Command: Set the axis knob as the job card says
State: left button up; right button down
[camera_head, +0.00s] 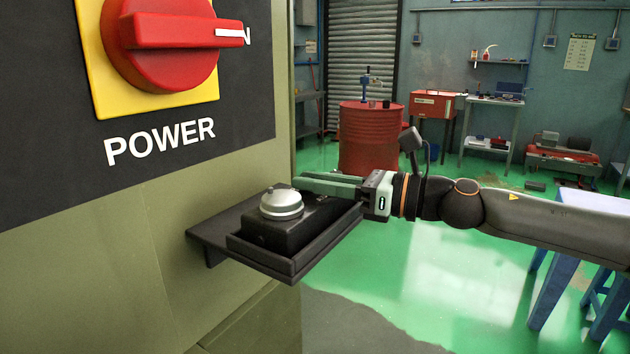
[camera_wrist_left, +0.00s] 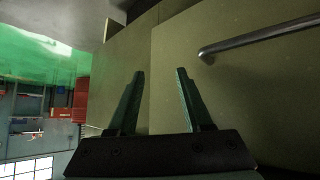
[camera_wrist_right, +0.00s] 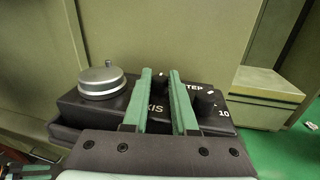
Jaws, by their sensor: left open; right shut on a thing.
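The black control pendant (camera_head: 277,238) sits on a dark shelf tray on the machine's side, with a silver handwheel (camera_head: 282,204) on it. My right gripper (camera_head: 306,186) reaches over it from the right in the head view. In the right wrist view, my right gripper (camera_wrist_right: 160,74) is shut on the dark axis knob (camera_wrist_right: 161,84), above a label reading "XIS", its start covered by a finger. The fingers hide the knob's sides, and its setting cannot be read. The step knob (camera_wrist_right: 207,101) stands to the right. My left gripper (camera_wrist_left: 155,85) is open and empty. No readable job card shows.
The tray (camera_head: 268,263) juts from the olive machine cabinet (camera_head: 120,260). A red POWER switch (camera_head: 165,38) is above left. A metal bar handle (camera_wrist_left: 255,40) lies near my left gripper. A red drum (camera_head: 370,140) and open green floor are behind.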

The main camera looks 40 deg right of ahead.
pick_arm(q)
jog(key=shift+r, duration=0.2)
